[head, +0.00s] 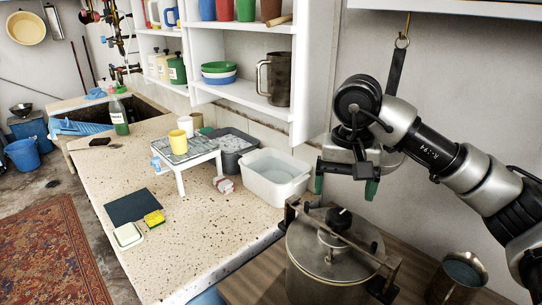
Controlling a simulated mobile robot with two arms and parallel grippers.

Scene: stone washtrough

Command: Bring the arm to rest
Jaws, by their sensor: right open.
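My right gripper (345,187) hangs at the right of the head view, fingers pointing down and spread apart with nothing between them. My arm comes in from the right edge and bends down at the wrist. The gripper appears over the large lidded metal pot (327,262), with a gap between the fingertips and the pot's black knob. The pot has a bar clamped across its lid and stands on a brown wooden surface (236,290). My left gripper is not in view.
A white tub (275,179) and a grey tub (232,146) stand left of the gripper. A small white rack (187,154) holds a yellow cup. A metal jug (456,278) stands right of the pot. Wall shelves (240,93) rise behind. The speckled counter's front is mostly clear.

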